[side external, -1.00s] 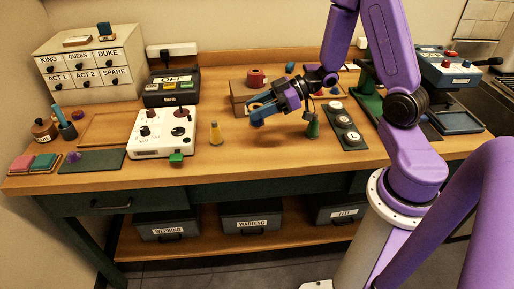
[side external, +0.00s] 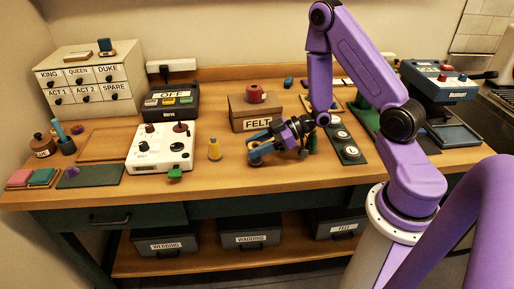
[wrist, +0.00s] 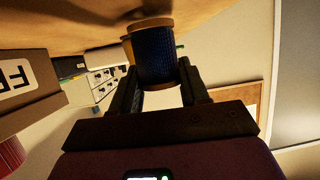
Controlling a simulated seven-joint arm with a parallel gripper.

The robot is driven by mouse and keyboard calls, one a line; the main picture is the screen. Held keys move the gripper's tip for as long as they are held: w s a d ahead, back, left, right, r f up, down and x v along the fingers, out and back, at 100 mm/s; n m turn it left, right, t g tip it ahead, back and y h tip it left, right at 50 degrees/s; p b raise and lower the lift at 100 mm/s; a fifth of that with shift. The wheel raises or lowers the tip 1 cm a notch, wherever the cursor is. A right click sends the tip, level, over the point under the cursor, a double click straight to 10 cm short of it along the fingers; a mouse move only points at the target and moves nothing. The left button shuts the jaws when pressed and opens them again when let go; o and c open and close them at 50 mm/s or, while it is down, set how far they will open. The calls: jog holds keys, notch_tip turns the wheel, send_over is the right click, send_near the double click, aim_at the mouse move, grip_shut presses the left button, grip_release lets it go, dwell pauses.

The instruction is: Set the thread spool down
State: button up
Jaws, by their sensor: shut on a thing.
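The thread spool (wrist: 155,58), dark blue thread between wooden end discs, is held between the two fingers of my gripper (wrist: 158,95) in the wrist view. One wooden end is close to the tabletop, with a shadow beside it; I cannot tell whether it touches. In the side view my gripper (side external: 257,152) is low over the middle of the wooden table (side external: 215,176), in front of the FELT box. The spool is small there and partly covered by the fingers.
The FELT box (side external: 249,115) with a red spool (side external: 256,92) on top stands just behind. A yellow cone-shaped item (side external: 214,149) and a white control box (side external: 160,146) are to the left. A dark strip with round dials (side external: 346,143) is to the right. The table front is clear.

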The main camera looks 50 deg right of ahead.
jog(key=shift+f, duration=0.35)
jog(key=shift+f, duration=0.15)
jog(key=o, duration=1.1)
jog(key=shift+s+d+r, duration=0.2)
jog(key=shift+d+r, duration=0.05)
jog(key=v, duration=0.7)
jog(key=shift+a, duration=0.1)
jog(key=shift+f, duration=0.1)
